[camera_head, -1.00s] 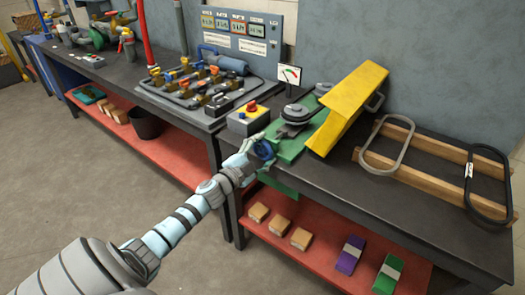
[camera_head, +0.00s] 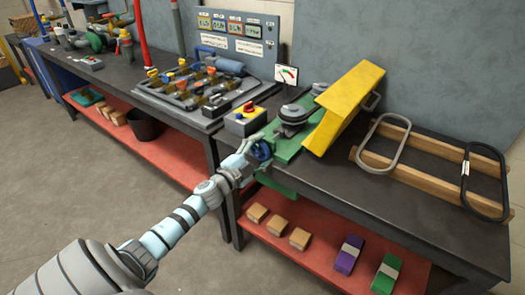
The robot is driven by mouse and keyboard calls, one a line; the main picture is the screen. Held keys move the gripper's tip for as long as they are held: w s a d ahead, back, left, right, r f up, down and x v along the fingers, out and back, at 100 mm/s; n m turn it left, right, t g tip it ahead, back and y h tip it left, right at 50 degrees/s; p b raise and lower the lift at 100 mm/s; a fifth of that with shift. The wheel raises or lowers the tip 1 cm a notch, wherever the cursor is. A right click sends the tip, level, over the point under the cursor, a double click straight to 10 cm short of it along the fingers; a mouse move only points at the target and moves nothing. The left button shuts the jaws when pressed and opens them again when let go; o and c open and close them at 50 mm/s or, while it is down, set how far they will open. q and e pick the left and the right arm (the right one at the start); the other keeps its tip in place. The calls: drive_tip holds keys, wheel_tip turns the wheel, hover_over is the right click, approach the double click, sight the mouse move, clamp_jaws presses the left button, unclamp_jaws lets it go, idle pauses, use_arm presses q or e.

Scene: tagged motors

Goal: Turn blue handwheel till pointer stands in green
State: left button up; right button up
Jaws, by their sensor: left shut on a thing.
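The blue handwheel (camera_head: 262,151) sits at the front end of a green base plate (camera_head: 290,150) on the bench. My left gripper (camera_head: 257,152) is shut on the handwheel and covers part of it. The gauge (camera_head: 287,74) is a small white card with a red and green arc, standing behind the green base. Its pointer is too small to read for certain. My right gripper is not in view.
A yellow guard (camera_head: 345,108) stands raised over the green base. Two belts (camera_head: 387,143) lie on wooden rails at the right. Wooden blocks (camera_head: 278,225) sit on the red lower shelf.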

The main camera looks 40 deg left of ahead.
use_arm(q)
drive_tip(key=shift+a+f, duration=0.25)
idle(0.3)
